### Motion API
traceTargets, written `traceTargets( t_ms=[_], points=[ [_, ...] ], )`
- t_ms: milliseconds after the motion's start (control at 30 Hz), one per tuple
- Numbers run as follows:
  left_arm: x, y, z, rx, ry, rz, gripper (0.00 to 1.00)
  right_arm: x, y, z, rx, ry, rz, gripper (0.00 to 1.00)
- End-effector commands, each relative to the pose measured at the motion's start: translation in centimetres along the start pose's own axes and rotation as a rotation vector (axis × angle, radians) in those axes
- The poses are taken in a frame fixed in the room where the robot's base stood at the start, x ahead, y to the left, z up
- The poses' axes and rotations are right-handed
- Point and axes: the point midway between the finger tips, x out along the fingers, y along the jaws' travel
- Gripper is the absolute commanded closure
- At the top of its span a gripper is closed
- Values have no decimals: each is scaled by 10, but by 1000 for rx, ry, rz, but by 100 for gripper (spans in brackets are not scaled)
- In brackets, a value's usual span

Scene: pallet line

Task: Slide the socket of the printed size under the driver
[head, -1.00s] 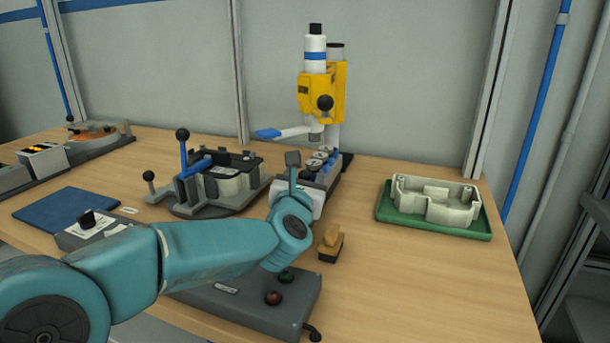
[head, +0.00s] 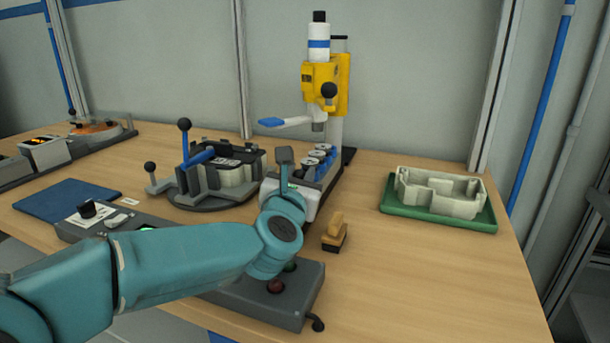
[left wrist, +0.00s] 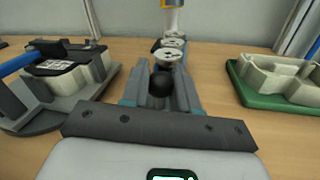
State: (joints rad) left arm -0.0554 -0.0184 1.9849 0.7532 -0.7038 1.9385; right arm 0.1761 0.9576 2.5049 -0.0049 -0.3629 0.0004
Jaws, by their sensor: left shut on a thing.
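The driver (head: 320,75) is a yellow press with a white and blue top, standing at the back of the bench. Under and in front of it runs a dark slide (head: 329,177) with several round, pale-topped sockets (head: 318,158) in a row. The left wrist view shows the nearest socket (left wrist: 167,57) just beyond a black ball knob (left wrist: 160,88). My left gripper (left wrist: 160,97) is shut on this knob at the near end of the slide. Its fingertips are hidden behind my wrist in the head view. I cannot read the socket sizes. My right gripper is not in view.
Left of the slide stands a clamp fixture (head: 208,195) holding a labelled part (left wrist: 70,68), its print unreadable. A green tray (head: 470,217) with a pale casting stands farther right. The bench front right is clear.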

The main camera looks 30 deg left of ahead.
Motion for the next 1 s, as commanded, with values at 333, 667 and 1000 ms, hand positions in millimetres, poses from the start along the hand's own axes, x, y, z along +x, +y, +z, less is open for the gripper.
traceTargets(
  t_ms=[333,667,1000],
  points=[
    [0,0,2,2,-2,1,48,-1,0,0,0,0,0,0],
    [-3,0,2,1,-2,0,48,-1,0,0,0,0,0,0],
    [-74,0,4,-1,-6,-3,48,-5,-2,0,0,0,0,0]
  ],
)
